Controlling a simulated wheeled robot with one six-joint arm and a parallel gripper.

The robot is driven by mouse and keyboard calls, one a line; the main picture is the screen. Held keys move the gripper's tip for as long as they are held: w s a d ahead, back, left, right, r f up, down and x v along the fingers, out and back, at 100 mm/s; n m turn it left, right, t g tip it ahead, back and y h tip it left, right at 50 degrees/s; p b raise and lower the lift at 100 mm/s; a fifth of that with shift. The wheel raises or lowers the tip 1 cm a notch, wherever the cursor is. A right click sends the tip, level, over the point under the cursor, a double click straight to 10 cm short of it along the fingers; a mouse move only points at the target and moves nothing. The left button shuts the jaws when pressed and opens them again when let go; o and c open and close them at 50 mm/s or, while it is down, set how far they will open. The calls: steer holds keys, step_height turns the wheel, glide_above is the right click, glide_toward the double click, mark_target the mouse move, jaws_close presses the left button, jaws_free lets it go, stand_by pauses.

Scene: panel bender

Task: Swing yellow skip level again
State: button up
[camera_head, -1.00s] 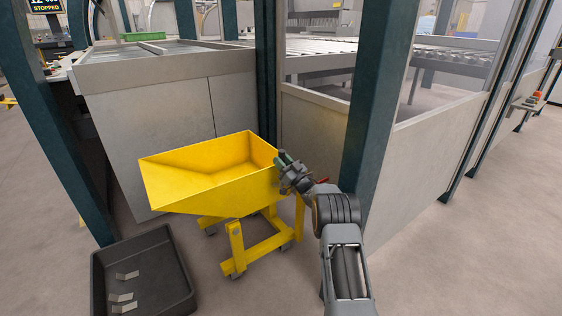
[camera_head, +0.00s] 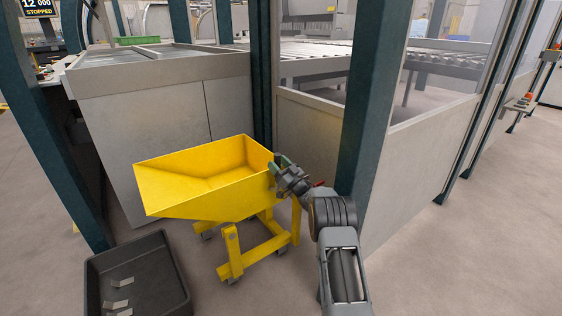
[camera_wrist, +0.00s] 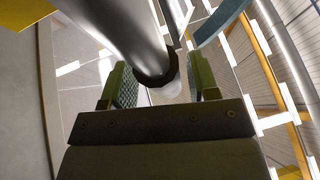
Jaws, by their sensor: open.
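The yellow skip (camera_head: 200,205) sits on its yellow wheeled frame (camera_head: 252,258) in the middle of the head view. Its sloping end points left, and its hollow looks empty. I cannot tell exactly how far it is tilted. My gripper (camera_head: 281,164) is at the skip's right end, close to the rim; I cannot tell whether it touches. In the wrist view, my gripper (camera_wrist: 161,85) has its green-padded fingers apart. A grey round bar (camera_wrist: 130,38) with a dark collar reaches down between them, with no clear grip on it.
A dark tray (camera_head: 175,290) with several small metal pieces is on the floor at lower left. A grey machine cabinet (camera_head: 160,140) stands behind the skip. A dark green post (camera_head: 372,110) and a grey panel (camera_head: 425,165) stand close to my arm. Floor at right is clear.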

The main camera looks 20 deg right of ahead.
mark_target(279, 157)
step_height(279, 157, up, 3)
steer(key=shift+r+p, duration=0.1)
steer(key=shift+p, duration=0.4)
steer(key=s+a+r+p, duration=0.1)
steer(key=s+r+p, duration=0.1)
steer(key=s+r, duration=0.2)
steer(key=s+a+r+p, duration=0.1)
steer(key=s+r+p, duration=0.2)
steer(key=s, duration=0.7)
step_height(279, 157, up, 2)
steer(key=shift+r, duration=0.2)
step_height(279, 157, up, 16)
steer(key=s+a+m+g+h+p, duration=0.25)
steer(key=m+g+h+p, duration=0.2)
steer(key=h+p, duration=0.85)
steer(key=s+a+r+g+p, duration=0.2)
steer(key=s+p, duration=0.4)
steer(key=s, duration=0.3)
steer(key=s+a+r+g+y+p, duration=0.1)
steer(key=s+a+r+g+p, duration=0.1)
steer(key=s+g+p, duration=0.4)
steer(key=s+a+r+g+y+p, duration=0.1)
steer(key=s+r+g+p, duration=0.3)
steer(key=s, duration=0.8)
steer(key=shift+s+a+r+g+p, duration=0.3)
steer(key=shift+a+g+p, duration=0.15)
steer(key=shift+a+p, duration=0.55)
